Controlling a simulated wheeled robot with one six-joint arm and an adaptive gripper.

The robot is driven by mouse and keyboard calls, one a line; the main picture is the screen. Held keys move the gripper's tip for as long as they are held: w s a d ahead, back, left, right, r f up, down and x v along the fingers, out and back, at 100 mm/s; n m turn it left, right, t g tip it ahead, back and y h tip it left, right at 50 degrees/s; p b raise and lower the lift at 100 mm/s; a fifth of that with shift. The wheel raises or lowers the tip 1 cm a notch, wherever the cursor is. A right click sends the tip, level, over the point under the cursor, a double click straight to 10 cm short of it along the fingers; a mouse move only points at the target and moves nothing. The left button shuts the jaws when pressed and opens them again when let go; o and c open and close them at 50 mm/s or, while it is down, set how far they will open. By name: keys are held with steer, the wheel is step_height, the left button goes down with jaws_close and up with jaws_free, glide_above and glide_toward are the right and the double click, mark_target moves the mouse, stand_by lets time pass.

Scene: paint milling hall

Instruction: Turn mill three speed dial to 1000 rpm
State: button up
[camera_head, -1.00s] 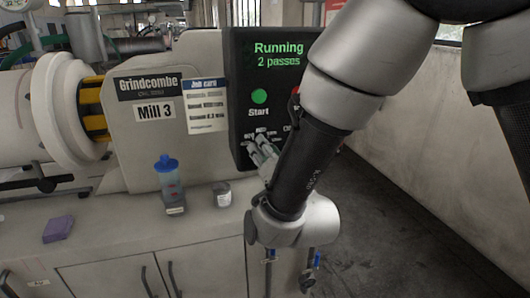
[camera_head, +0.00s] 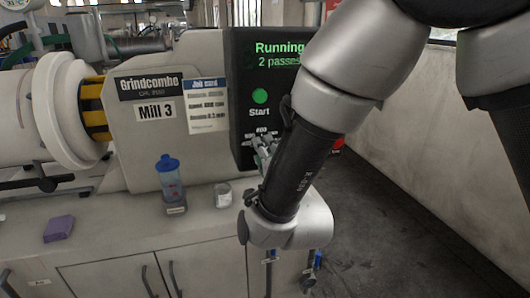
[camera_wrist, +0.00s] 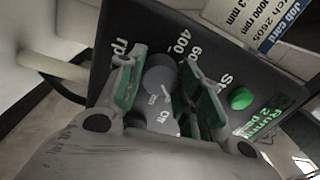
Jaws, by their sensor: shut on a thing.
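The Mill 3 control panel (camera_head: 240,110) is black, with a screen reading "Running 2 passes" and a green Start button (camera_head: 260,96). My gripper (camera_head: 264,153) is at the lower part of the panel, below Start, and hides the speed dial in the head view. In the wrist view, the grey round dial (camera_wrist: 159,74) sits between the two green-padded fingers of my gripper (camera_wrist: 165,92), which is shut on it. The scale marks "400", part of "60" and "rp" show around it. I cannot tell which mark the dial points to.
A job card (camera_head: 207,105) hangs left of the panel beside the Mill 3 label (camera_head: 156,111). A blue-capped bottle (camera_head: 170,180), a small jar (camera_head: 223,195) and a purple block (camera_head: 58,229) stand on the bench (camera_head: 110,222). Open floor (camera_head: 385,230) lies to the right.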

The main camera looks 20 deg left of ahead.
stand_by(0.4)
steer(key=o, duration=1)
steer(key=shift+o, duration=0.2)
steer(key=v, duration=1.2)
